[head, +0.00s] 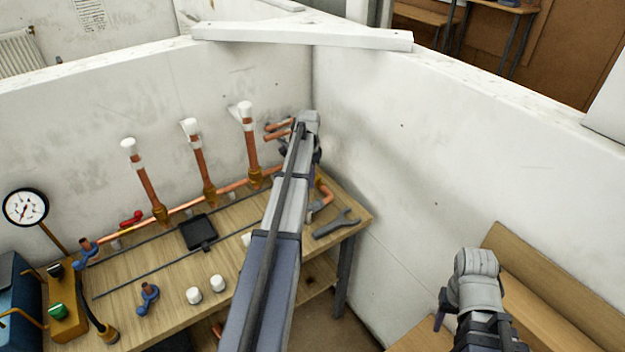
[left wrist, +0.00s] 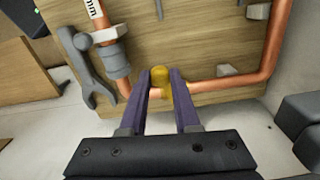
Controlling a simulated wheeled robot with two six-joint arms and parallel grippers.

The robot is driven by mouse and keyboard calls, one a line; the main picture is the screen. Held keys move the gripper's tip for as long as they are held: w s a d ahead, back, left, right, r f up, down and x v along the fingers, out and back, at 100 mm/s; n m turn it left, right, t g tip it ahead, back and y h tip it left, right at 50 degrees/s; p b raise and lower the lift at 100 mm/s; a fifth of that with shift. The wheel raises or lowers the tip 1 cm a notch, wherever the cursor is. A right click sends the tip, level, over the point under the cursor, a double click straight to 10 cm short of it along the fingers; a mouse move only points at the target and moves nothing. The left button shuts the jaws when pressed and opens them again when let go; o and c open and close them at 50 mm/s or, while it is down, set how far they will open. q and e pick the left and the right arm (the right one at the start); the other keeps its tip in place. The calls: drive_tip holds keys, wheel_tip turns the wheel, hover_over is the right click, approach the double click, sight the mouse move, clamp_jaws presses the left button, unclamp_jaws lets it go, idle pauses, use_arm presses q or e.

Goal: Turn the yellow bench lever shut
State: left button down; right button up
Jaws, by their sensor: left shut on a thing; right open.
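The yellow lever (left wrist: 160,77) shows in the left wrist view as a short yellow piece on a copper pipe at the bench edge. My left gripper (left wrist: 163,78) has its two dark purple fingers on either side of it and is shut on it. In the head view my left arm reaches across the bench to the back corner and hides the lever. The lever's full shape and angle cannot be made out. My right gripper (head: 440,312) is at the lower right of the head view, away from the bench; only a dark finger shows there, and it is open.
The wooden bench (head: 130,275) carries a copper pipe run with upright white-capped pipes (head: 205,165). A grey wrench (head: 337,224) lies near its right end. A black square piece (head: 198,233), white caps (head: 218,283) and a gauge (head: 25,207) are further left. White walls enclose the corner.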

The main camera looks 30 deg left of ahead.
use_arm(q)
drive_tip(key=shift+w+a+m, duration=0.1)
drive_tip(key=shift+a+m, duration=0.3)
drive_tip(key=shift+m, duration=0.45)
drive_tip(key=shift+w+a+m, duration=0.1)
drive_tip(key=shift+a+m, duration=0.3)
drive_tip(key=shift+m, duration=0.45)
drive_tip(key=c, duration=0.6)
unclamp_jaws()
drive_tip(key=shift+r, duration=0.1)
wheel_tip(320, 180, up, 8)
drive_tip(key=p, duration=0.8)
drive_tip(key=shift+f, duration=0.2)
